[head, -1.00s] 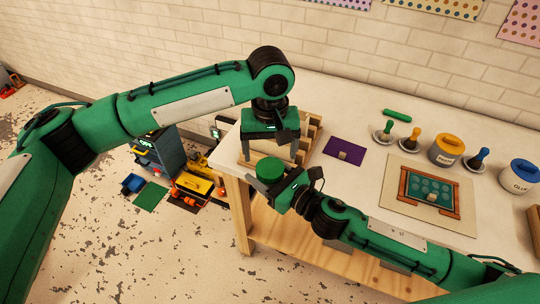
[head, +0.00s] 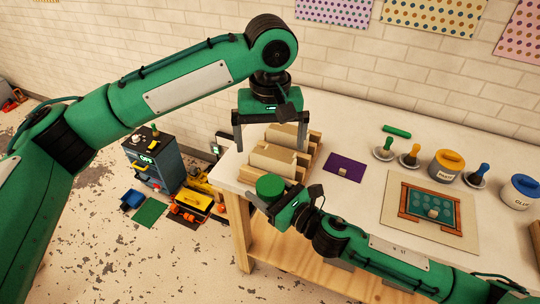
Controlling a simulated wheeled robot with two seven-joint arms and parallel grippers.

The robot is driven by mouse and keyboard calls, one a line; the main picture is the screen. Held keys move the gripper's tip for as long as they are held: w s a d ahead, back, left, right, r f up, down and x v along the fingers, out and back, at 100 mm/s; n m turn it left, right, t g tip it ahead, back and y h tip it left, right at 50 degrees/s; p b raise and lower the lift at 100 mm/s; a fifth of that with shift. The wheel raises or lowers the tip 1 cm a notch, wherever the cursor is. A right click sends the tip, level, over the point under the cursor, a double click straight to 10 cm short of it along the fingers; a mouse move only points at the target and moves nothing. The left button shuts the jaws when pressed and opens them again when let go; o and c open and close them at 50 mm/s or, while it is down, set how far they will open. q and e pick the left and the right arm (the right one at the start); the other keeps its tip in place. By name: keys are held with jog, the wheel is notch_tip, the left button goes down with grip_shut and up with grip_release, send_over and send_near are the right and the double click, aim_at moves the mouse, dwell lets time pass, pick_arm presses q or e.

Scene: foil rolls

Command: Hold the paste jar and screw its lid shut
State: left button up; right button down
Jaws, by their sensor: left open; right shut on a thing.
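The jar's round green lid (head: 270,185) shows near the table's front left corner. The jar body under it is mostly hidden by my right gripper, and I cannot tell how tightly the lid sits. My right gripper (head: 268,204) is shut on the jar and holds it level with its lid up, in front of the table edge. My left gripper (head: 270,148) points down above and behind the lid in the picture. Its fingers are spread wide, with nothing between them, apart from the lid.
A wooden rack (head: 275,158) stands on the table (head: 360,140) just behind the jar. A dark cabinet (head: 155,160) stands on the floor at left.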

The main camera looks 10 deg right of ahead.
pick_arm(q)
jog(key=shift+r, duration=1.7)
